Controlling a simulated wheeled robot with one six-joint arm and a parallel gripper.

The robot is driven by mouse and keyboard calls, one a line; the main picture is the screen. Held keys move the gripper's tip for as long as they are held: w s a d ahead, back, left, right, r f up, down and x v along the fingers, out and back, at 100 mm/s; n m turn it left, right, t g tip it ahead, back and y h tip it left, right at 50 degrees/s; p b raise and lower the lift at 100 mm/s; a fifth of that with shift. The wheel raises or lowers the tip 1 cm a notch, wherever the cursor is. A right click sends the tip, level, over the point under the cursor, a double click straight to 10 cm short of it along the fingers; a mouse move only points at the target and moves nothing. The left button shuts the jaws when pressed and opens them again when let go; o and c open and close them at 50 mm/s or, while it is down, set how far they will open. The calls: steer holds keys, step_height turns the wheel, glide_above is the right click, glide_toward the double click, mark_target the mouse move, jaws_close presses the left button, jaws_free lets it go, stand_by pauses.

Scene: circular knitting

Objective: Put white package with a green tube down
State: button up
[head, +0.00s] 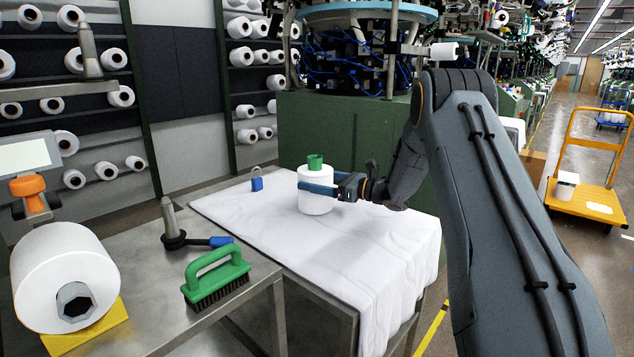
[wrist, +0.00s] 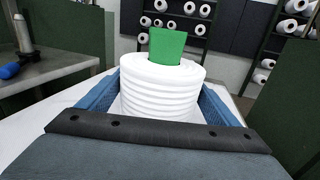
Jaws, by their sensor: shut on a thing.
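The white package (head: 315,201) with a green tube (head: 315,161) stands upright at the white cloth-covered table (head: 375,250) in the head view. My gripper (head: 318,188) reaches in from the right, with its blue fingers around the package's sides. In the wrist view the white package (wrist: 165,90) sits between the two blue fingers (wrist: 160,95), the green tube (wrist: 166,46) rising from its top. The gripper is shut on the package. The package's base looks very close to the cloth; I cannot tell whether it touches.
A blue padlock-like item (head: 257,181) lies on the cloth left of the package. A metal table (head: 165,290) at left carries a green brush (head: 216,278) and a large white roll (head: 62,275). The green machine base (head: 335,130) stands behind. The cloth's front part is clear.

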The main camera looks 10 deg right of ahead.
steer(key=shift+f, duration=0.2)
steer(key=shift+f, duration=0.2)
steer(key=o, duration=1)
steer(key=shift+o, duration=0.2)
steer(key=shift+r, duration=0.1)
steer(key=shift+r, duration=0.1)
steer(key=b+v, duration=0.1)
steer(key=v, duration=1.1)
steer(key=shift+b, duration=0.35)
steer(key=shift+d, duration=0.15)
